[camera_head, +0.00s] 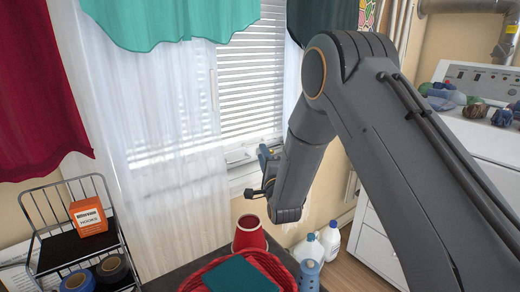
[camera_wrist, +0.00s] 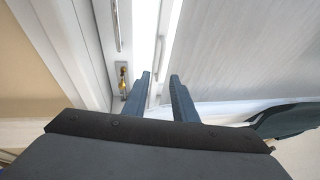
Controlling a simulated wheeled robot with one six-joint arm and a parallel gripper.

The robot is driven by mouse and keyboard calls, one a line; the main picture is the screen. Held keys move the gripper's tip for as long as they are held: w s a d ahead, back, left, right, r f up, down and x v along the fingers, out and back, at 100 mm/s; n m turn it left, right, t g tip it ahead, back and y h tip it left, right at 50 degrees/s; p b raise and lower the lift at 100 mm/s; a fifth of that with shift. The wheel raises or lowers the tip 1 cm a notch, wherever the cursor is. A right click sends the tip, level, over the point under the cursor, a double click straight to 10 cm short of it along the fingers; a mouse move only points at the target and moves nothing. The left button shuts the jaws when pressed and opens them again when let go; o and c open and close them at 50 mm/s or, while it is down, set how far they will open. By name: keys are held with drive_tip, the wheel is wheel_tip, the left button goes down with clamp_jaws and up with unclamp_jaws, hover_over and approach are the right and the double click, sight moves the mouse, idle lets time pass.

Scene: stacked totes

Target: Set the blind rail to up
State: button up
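The window blind (camera_head: 250,85) has white horizontal slats and hangs low over the window, nearly to the sill. Its bottom rail (camera_head: 248,137) is a pale strip just above the sill, partly behind the curtain and my arm. My gripper (camera_head: 266,160) is at the sill, just right of a small white handle. In the wrist view my gripper (camera_wrist: 160,76) is open, its two blue-grey fingers apart. A thin pale bar stands beyond the gap between the fingertips. I cannot tell whether the fingers touch anything.
A sheer white curtain (camera_head: 160,130) and a teal valance (camera_head: 180,20) hang at the window. A wire rack (camera_head: 118,232) stands left. A red cup (camera_head: 249,234) and red basket (camera_head: 205,275) sit below my arm. A brass latch (camera_wrist: 123,80) is on the white frame.

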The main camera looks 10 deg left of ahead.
drive_tip(key=x, duration=0.5)
drive_tip(key=shift+w+a, duration=0.1)
drive_tip(key=shift+w, duration=0.3)
clamp_jaws()
idle(1.1)
